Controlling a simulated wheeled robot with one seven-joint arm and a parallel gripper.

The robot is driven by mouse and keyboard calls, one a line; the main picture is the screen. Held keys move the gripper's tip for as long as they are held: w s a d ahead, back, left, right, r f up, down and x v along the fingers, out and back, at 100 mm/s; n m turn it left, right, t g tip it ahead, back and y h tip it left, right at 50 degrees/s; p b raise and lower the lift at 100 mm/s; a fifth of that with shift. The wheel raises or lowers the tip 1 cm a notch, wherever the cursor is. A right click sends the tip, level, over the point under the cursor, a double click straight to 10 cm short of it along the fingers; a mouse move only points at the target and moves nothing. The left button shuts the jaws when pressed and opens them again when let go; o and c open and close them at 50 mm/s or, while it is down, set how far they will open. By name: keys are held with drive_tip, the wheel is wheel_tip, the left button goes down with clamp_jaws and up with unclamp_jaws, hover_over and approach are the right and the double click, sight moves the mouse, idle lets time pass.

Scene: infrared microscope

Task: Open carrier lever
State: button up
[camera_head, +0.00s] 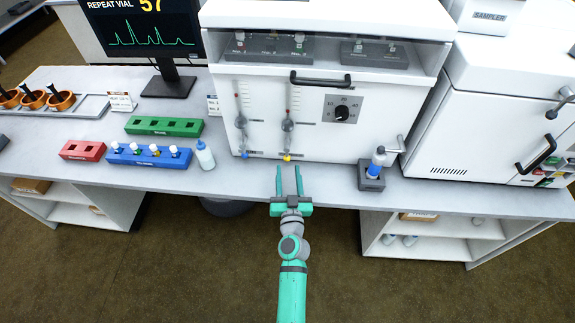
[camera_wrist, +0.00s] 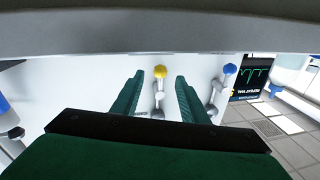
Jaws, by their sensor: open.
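Two small levers with round ends sit low on the white cabinet front, one yellow (camera_head: 287,158) and one blue (camera_head: 245,155). The labels beside them are too small to read, so I cannot tell which is the carrier lever. My gripper (camera_head: 289,170) is open and empty at the bench's front edge, with its fingers pointing at the cabinet just below the yellow end. In the wrist view, the yellow end (camera_wrist: 160,71) appears between my two open fingers (camera_wrist: 160,80). The blue end (camera_wrist: 229,69) is outside them to the right. I see no contact.
Glass flow tubes (camera_head: 288,115) rise above the levers, with a black dial (camera_head: 342,113) to their right. A blue-and-white device (camera_head: 376,165) stands right of my gripper. A squeeze bottle (camera_head: 205,155) and a blue vial rack (camera_head: 148,156) stand left.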

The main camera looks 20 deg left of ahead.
drive_tip(key=v, duration=0.6)
drive_tip(key=shift+s, duration=0.15)
idle(0.3)
drive_tip(key=s+d+f+m+h, duration=0.1)
drive_tip(key=s+d+f+h, duration=0.1)
drive_tip(key=s+d, duration=0.6)
drive_tip(key=s+d+f+h, duration=0.1)
drive_tip(key=s+d+h, duration=0.2)
drive_tip(key=s+d, duration=0.5)
drive_tip(key=s+d+r+m+h, duration=0.1)
drive_tip(key=s+r, duration=0.3)
drive_tip(key=s, duration=0.5)
drive_tip(key=s+d+r+m+g+h, duration=0.1)
drive_tip(key=s+r, duration=0.3)
drive_tip(key=s, duration=0.6)
drive_tip(key=shift+d+m+h, duration=0.5)
drive_tip(key=shift+d+h, duration=0.2)
drive_tip(key=shift+d, duration=0.15)
